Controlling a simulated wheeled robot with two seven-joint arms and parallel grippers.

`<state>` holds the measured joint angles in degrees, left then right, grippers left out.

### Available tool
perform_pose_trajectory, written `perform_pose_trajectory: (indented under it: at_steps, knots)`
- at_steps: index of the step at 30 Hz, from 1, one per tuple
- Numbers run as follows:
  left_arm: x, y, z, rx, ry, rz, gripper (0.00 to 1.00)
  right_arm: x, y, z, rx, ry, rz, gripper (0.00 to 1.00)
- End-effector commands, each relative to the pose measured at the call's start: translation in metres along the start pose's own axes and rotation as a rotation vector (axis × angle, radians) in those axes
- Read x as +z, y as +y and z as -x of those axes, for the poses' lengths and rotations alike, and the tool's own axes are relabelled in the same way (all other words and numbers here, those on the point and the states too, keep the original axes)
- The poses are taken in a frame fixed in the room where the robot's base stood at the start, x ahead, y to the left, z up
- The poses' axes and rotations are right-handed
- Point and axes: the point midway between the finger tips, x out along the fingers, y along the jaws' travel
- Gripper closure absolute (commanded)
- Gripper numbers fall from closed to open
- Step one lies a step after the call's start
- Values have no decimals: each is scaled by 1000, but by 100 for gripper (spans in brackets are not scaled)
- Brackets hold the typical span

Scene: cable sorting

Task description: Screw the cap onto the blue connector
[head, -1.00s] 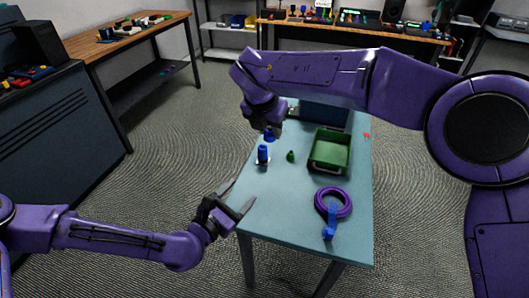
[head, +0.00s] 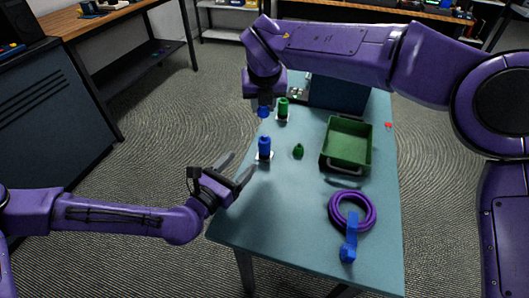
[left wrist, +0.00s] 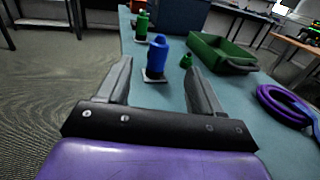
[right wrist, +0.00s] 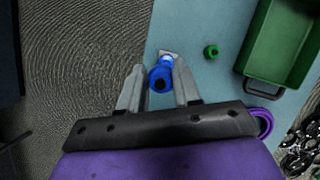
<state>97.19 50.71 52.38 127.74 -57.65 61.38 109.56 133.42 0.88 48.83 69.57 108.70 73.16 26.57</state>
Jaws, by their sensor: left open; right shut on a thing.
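The blue connector (head: 264,147) stands upright on a small pale base near the table's left edge. It also shows in the left wrist view (left wrist: 157,57), ahead of and between the open fingers. My right gripper (head: 263,108) is shut on the blue cap (head: 263,113), held in the air above and slightly behind the connector. In the right wrist view the cap (right wrist: 160,79) is between the fingertips, with the connector (right wrist: 167,61) partly hidden just beyond it. My left gripper (head: 238,170) is open and empty, in front of the connector at the table's left edge.
A green connector (head: 283,110) stands behind the blue one, and a green cap (head: 298,151) lies to its right. A green bin (head: 327,152) is farther right. A purple cable coil (head: 333,221) with a blue strap (head: 349,236) lies at the front right.

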Motion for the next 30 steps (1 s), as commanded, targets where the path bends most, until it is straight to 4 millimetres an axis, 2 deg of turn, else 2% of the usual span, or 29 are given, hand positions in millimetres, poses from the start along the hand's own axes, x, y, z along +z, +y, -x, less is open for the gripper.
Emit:
perform_pose_trajectory:
  at_steps: [1, 12, 16, 30]
  knots:
    - [-9, -1, -1, -2, 0, 0, 34, -3, -1, -8, -1, -1, -2, 95]
    - [-7, -3, -3, -7, 0, 0, 34, -2, -4, -6, -3, -1, -8, 95]
    - [-7, -2, -12, -6, 1, -2, 34, -2, -4, -6, -2, 0, -7, 95]
    - [-7, -2, -98, -4, 0, -3, 34, -2, -2, -6, -1, 0, -4, 95]
